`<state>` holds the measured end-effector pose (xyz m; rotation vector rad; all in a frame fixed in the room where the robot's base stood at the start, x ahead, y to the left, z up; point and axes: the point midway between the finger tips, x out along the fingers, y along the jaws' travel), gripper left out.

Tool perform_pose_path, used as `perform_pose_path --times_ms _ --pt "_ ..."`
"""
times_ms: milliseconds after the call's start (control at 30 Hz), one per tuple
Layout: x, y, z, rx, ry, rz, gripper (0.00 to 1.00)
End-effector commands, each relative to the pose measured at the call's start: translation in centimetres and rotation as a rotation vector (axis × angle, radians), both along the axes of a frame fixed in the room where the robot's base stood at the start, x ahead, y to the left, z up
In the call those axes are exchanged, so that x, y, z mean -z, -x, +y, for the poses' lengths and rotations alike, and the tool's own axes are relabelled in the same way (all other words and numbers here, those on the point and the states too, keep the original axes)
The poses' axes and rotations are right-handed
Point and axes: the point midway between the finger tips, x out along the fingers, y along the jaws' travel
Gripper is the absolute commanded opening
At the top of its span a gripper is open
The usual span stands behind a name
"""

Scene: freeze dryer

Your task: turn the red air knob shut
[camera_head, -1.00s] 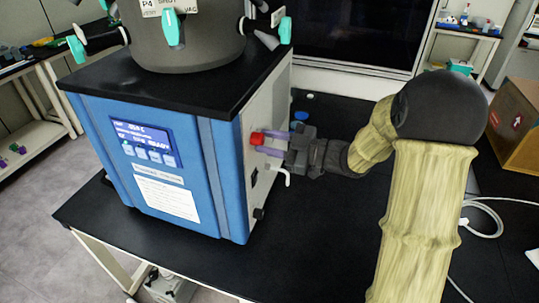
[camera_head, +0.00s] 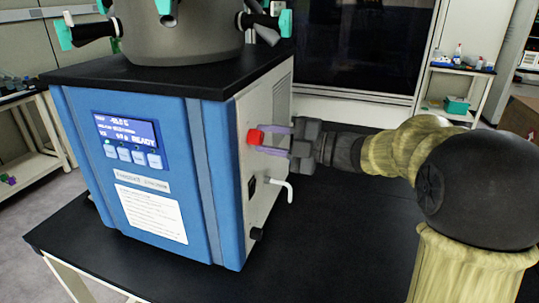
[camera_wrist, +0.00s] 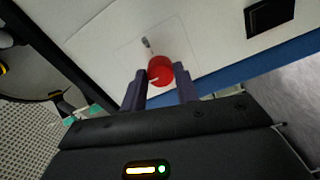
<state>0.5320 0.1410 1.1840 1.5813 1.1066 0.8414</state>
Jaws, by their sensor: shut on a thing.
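The red air knob (camera_head: 256,137) sits on the right side panel of the blue freeze dryer (camera_head: 170,165). My gripper (camera_head: 266,142) reaches it from the right, and its purple fingers are closed around the knob. In the wrist view the red knob (camera_wrist: 160,70) lies between the two fingertips (camera_wrist: 160,86), with a white mark on its face. A small grey mark shows on the panel just above it. Where the fingers touch the knob is partly hidden.
A white bent spout (camera_head: 284,185) sticks out below the knob. The dryer stands on a black table (camera_head: 330,235). A dark vessel with teal-handled valves (camera_head: 170,40) is on top. The table to the right of the dryer is mostly clear.

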Motion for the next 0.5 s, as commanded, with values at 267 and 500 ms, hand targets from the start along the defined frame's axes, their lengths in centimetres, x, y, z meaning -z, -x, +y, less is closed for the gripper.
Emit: perform_pose_path --times_ms 267,500 --pt "0.21 0.03 0.0 -0.001 0.031 -0.077 0.07" --pt "0.1 0.03 0.0 -0.001 0.035 -0.086 0.08"
